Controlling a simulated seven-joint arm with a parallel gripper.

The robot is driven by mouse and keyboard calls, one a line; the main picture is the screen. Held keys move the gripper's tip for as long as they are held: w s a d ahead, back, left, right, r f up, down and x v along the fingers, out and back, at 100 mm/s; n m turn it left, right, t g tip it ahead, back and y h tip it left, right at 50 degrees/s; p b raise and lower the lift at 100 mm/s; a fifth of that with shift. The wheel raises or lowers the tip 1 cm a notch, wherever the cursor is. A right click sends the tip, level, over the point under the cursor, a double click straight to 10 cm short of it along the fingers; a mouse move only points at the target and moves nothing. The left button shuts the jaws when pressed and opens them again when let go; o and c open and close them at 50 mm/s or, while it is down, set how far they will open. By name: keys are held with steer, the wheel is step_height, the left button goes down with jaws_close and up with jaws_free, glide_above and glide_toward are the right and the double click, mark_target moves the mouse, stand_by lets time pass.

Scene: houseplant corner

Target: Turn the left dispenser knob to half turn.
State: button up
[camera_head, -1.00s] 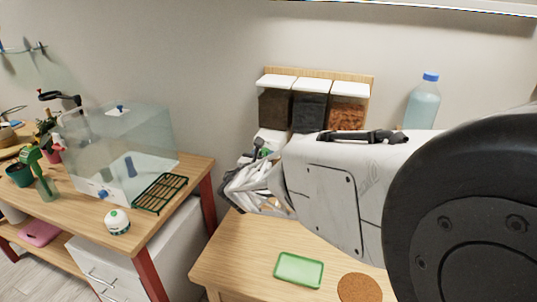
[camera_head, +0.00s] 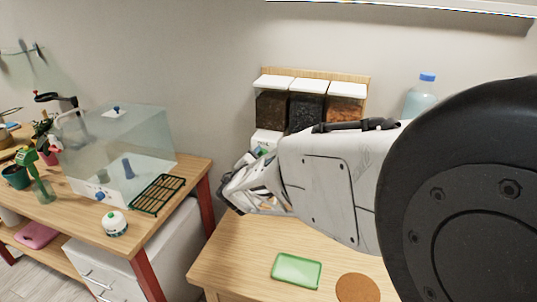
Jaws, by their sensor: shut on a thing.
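The left dispenser (camera_head: 272,108) is the leftmost of three clear bins with white lids on a wooden backboard against the wall. It holds dark brown material, and part of its white lower body (camera_head: 266,138) shows. My gripper (camera_head: 247,178) is in front of and below this dispenser, seen from behind at a slant. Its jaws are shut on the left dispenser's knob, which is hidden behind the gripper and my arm. The knob's angle cannot be read.
The middle dispenser (camera_head: 306,110) and right dispenser (camera_head: 345,105) stand alongside. A blue-capped bottle (camera_head: 421,97) is to the right. A green tray (camera_head: 297,270) and cork mat (camera_head: 358,289) lie on the near table. A clear case (camera_head: 120,150) stands on the left table.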

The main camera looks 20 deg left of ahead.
steer(key=m, duration=0.4)
steer(key=shift+m, duration=0.3)
steer(key=m, duration=0.3)
steer(key=shift+f+m, duration=0.1)
steer(key=shift+m, duration=0.3)
steer(key=m, duration=0.4)
steer(key=shift+f, duration=0.1)
steer(key=m, duration=0.9)
steer(key=shift+f+m, duration=0.15)
steer(key=shift+m, duration=0.15)
steer(key=m, duration=0.5)
steer(key=shift+a+m, duration=0.15)
steer(key=shift+m, duration=0.25)
